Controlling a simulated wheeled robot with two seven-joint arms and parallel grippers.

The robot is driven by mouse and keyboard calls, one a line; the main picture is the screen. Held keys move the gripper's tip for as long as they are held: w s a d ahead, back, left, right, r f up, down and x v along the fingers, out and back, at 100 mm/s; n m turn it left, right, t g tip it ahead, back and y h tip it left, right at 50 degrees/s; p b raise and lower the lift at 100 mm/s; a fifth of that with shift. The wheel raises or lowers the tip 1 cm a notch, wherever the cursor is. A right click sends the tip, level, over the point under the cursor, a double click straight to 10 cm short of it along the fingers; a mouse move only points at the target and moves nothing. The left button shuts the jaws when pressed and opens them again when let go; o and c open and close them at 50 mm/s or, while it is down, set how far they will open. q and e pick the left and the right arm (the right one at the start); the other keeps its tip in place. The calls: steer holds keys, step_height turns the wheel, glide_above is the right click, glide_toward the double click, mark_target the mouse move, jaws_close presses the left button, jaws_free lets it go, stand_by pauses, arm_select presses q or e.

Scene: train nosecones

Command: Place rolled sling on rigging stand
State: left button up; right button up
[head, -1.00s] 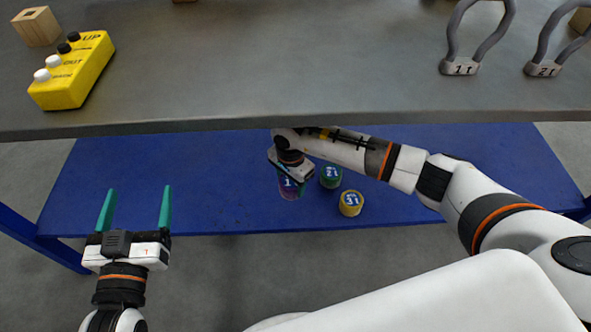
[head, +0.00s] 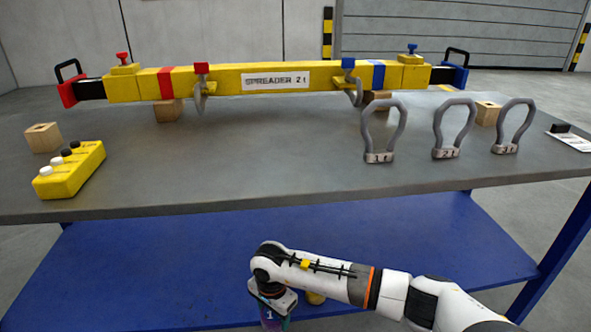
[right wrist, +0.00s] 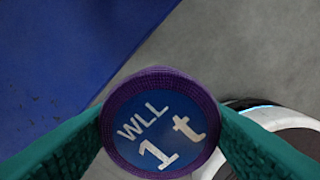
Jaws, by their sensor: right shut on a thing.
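A rolled purple sling (right wrist: 162,118) with a blue round face marked "WLL 1 t" fills the middle of the right wrist view. My right gripper (head: 272,308) is shut on it, a green finger on either side. In the head view the purple sling (head: 268,324) shows at the bottom edge, below the gripper and partly cut off. My left gripper is out of view. I cannot identify a rigging stand for certain.
The blue lower shelf (head: 180,262) lies under the grey tabletop (head: 240,160). On top are a yellow spreader beam (head: 220,82), several grey shackles (head: 447,128), a yellow control box (head: 70,170) and wooden blocks (head: 43,137). The middle of the tabletop is clear.

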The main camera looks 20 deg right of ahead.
steer(key=shift+s+d+r, duration=0.15)
steer(key=shift+s+r, duration=0.5)
steer(key=shift+r, duration=0.3)
steer(key=shift+r+n, duration=0.4)
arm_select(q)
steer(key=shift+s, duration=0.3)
arm_select(e)
steer(key=s+d+r+n, duration=0.1)
steer(key=s+r+n, duration=0.1)
steer(key=r, duration=0.7)
steer(key=s+d+r+n, duration=0.1)
steer(key=s+r+n, duration=0.2)
steer(key=r, duration=0.6)
steer(key=s+d+r+n, duration=0.1)
steer(key=s+r+n, duration=0.1)
steer(key=r, duration=0.7)
steer(key=shift+s+d+r+n, duration=0.15)
steer(key=shift+d+r+n, duration=0.1)
steer(key=shift+n, duration=0.45)
steer(key=shift+f, duration=0.1)
steer(key=shift+d, duration=0.15)
